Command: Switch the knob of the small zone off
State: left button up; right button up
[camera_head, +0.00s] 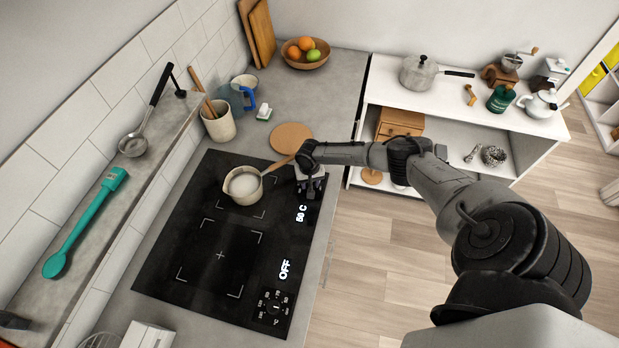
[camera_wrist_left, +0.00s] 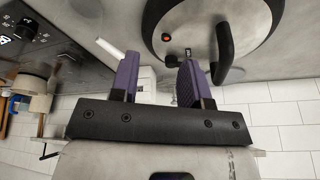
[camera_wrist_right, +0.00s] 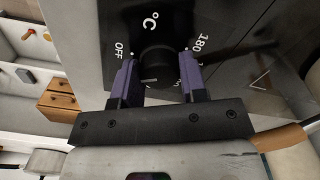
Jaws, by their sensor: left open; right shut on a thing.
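The black hob (camera_head: 190,260) has two marked zones. A small saucepan (camera_head: 243,186) with pale liquid sits on the small zone at the far end. The display beside it (camera_head: 301,213) reads 50 C. My right gripper (camera_head: 312,189) is over the hob's far right corner. In the right wrist view its purple fingers are shut on the black small-zone knob (camera_wrist_right: 153,64), between the OFF and 180 marks. The other knob (camera_head: 275,308) is uncovered, below a display reading OFF. My left gripper (camera_wrist_left: 160,61) is open and empty.
The saucepan's wooden handle (camera_head: 280,163) reaches close to my right wrist. A round wooden board (camera_head: 291,139) and a utensil pot (camera_head: 219,122) stand beyond the hob. In the left wrist view, a grey round appliance with a black handle (camera_wrist_left: 225,50) is close to the left fingers.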

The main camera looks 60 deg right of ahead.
jog(key=m+p, duration=0.2)
jog(key=m, duration=0.1)
jog(key=shift+r+p, duration=0.15)
jog(key=shift+p, duration=0.15)
jog(key=shift+m+p, duration=0.7)
jog(key=shift+m, duration=0.4)
jog(key=o, duration=0.9)
jog(key=shift+r+p, duration=1)
jog(key=shift+r, duration=5.75)
